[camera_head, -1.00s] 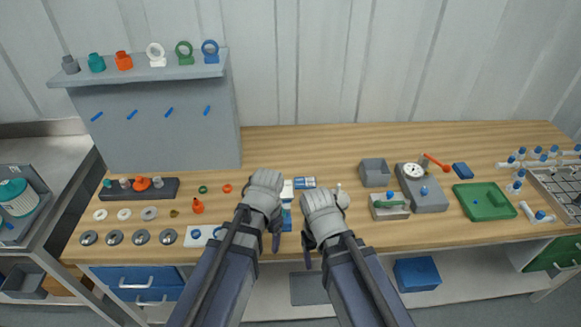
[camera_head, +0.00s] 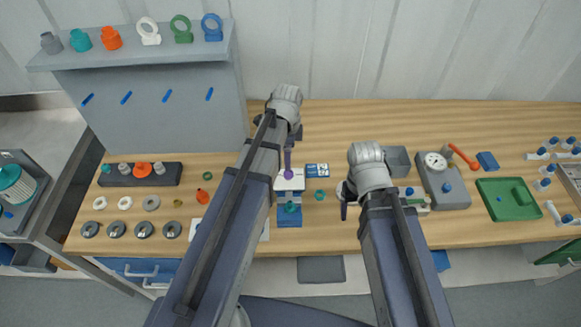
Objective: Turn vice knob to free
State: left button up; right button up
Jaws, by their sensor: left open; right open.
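A blue and light-grey fixture (camera_head: 289,221), probably the vice, stands near the front middle of the bench. A teal round part (camera_head: 291,207) sits on its front, and a purple upright part (camera_head: 288,171) rises at its back; I cannot tell for sure which is the knob. My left gripper (camera_head: 283,131) is open and empty, above and behind the fixture, apart from it.
A teal ring (camera_head: 320,195) and a blue-white card (camera_head: 317,170) lie right of the fixture. Further right are a grey bin (camera_head: 396,161), a grey gauge block (camera_head: 446,188) and a green tray (camera_head: 508,199). A grey rack (camera_head: 150,95) stands back left. The bench behind is clear.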

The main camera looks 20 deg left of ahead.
aim_at(288, 174)
pick_arm(q)
jog(key=shift+f+b, duration=3.8)
jog(key=shift+f, duration=0.1)
pick_arm(e)
jog(key=shift+f, duration=3.9)
pick_arm(q)
jog(key=shift+r, duration=0.1)
grip_shut()
